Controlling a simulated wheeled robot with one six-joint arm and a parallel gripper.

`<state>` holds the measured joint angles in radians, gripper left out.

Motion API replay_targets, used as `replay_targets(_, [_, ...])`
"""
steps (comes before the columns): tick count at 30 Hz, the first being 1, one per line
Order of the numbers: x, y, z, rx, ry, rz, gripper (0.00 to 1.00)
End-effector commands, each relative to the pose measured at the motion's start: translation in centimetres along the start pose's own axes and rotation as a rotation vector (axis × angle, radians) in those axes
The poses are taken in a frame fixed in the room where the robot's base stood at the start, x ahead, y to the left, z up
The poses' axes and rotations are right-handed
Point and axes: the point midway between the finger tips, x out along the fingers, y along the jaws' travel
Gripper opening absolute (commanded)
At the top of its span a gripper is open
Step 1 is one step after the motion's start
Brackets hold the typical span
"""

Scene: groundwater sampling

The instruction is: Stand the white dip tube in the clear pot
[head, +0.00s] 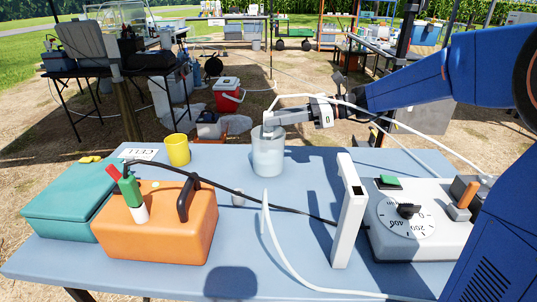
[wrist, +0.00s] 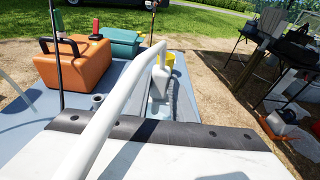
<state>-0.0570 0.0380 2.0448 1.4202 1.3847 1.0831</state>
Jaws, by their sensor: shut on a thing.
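The clear pot (head: 268,158) stands upright near the far edge of the blue table and looks cloudy. My gripper (head: 275,118) is level, just above its rim, shut on the white dip tube (head: 292,97). The tube arches up from the jaws and trails back along my arm to the right. In the wrist view the tube (wrist: 118,95) is large and close, and its far end bends down at the pot (wrist: 158,88). Whether its tip is inside the pot or touches the bottom is hard to tell.
A yellow cup (head: 178,149) stands left of the pot. An orange case (head: 155,225) and teal box (head: 65,205) are at left. A white upright panel (head: 349,215) and dial box (head: 430,220) are at right. Another white hose (head: 275,245) lies in front.

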Motion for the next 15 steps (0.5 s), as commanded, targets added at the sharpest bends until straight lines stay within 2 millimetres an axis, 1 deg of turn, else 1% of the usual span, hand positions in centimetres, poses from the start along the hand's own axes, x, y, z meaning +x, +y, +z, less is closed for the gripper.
replay_targets(15, [0.12,-0.01,-0.53,0.001,0.000,0.000,0.03])
